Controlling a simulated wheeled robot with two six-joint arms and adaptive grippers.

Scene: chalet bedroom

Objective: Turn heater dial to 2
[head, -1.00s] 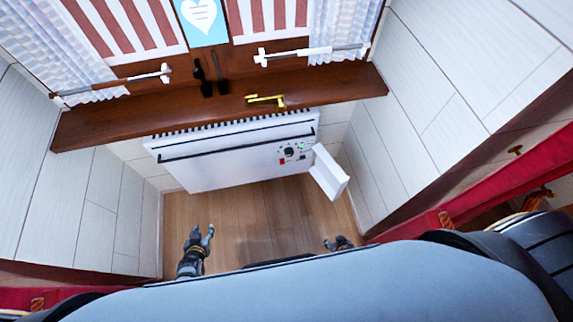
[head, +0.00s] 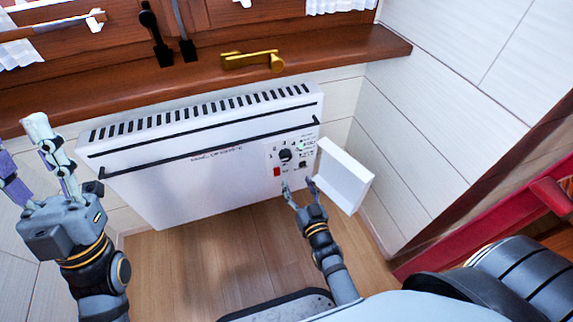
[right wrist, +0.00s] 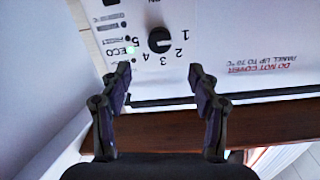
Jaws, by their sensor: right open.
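The white heater (head: 180,180) hangs on the wall below the window sill. Its black round dial (head: 285,155) is on the control panel at the heater's right end. In the right wrist view the dial (right wrist: 159,40) shows upside down with numbers 1 to 5 around it; I cannot tell which one it points at. My right gripper (head: 298,183) is open and empty, just below the panel. In the wrist view its fingertips (right wrist: 160,72) are apart, with the dial beyond the gap, not touched. My left gripper (head: 20,138) is raised at the left edge, fingers spread and empty.
A white flap (head: 345,177) stands open right of the panel, close to my right gripper. A red switch (head: 277,171) is below the dial. A brown sill (head: 340,60) with a brass handle (head: 252,61) is above. Bare wooden floor (head: 190,255) lies below.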

